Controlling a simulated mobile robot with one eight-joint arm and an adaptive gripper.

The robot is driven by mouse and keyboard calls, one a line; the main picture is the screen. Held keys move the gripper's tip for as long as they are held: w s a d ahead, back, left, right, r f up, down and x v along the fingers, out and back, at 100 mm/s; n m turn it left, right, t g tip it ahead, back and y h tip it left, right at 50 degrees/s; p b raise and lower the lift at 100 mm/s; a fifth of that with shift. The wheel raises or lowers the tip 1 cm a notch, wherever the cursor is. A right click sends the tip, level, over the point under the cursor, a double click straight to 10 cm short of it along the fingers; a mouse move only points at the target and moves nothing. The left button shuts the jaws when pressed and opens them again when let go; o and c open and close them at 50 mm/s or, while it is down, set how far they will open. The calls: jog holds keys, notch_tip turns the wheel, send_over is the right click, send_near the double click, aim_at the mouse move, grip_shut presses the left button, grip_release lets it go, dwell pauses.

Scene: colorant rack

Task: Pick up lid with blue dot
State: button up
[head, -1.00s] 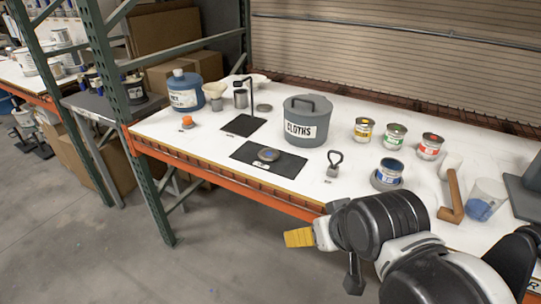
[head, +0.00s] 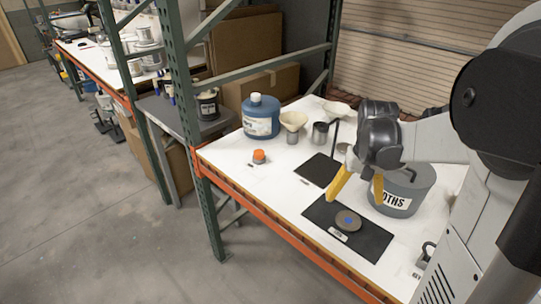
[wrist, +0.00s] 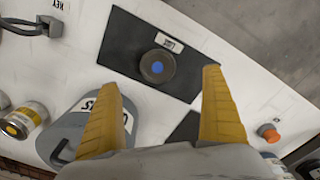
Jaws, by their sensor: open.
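The lid with the blue dot (head: 348,221) is a round grey disc lying flat on a black mat (head: 317,213) on the white table. In the wrist view the lid (wrist: 157,66) shows beyond and between the fingertips, with its blue dot in the middle. My gripper (head: 357,194) has yellow fingers, spread open with nothing between them. It is above the table, behind the lid and apart from it. In the wrist view my gripper (wrist: 160,75) points toward the mat.
The grey CLOTHS pot (head: 402,188) stands right beside my gripper. A second black mat (head: 318,169) with a dark post lies behind. An orange-capped item (head: 259,157), a blue jug (head: 261,117) and a funnel (head: 293,122) stand to the left. A green rack upright (head: 200,130) rises at the table's left end.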

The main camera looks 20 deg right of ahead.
jog(key=shift+w+d+f, duration=0.35)
jog(key=shift+w+f, duration=0.2)
jog(key=shift+f, duration=0.15)
jog(key=b, duration=0.2)
send_over(348, 220)
jog(key=f, duration=0.4)
jog(key=shift+s+a+f, duration=0.25)
jog(key=shift+a, duration=0.05)
jog(key=f+b, duration=0.1)
jog(key=f, duration=0.2)
jog(key=f+b, duration=0.1)
jog(key=f, duration=0.1)
jog(key=shift+w+d+f+b, duration=0.15)
jog(key=shift+w+d+b, duration=0.1)
jog(key=shift+d+b, duration=0.1)
jog(key=c, duration=1)
jog(key=shift+o, duration=0.2)
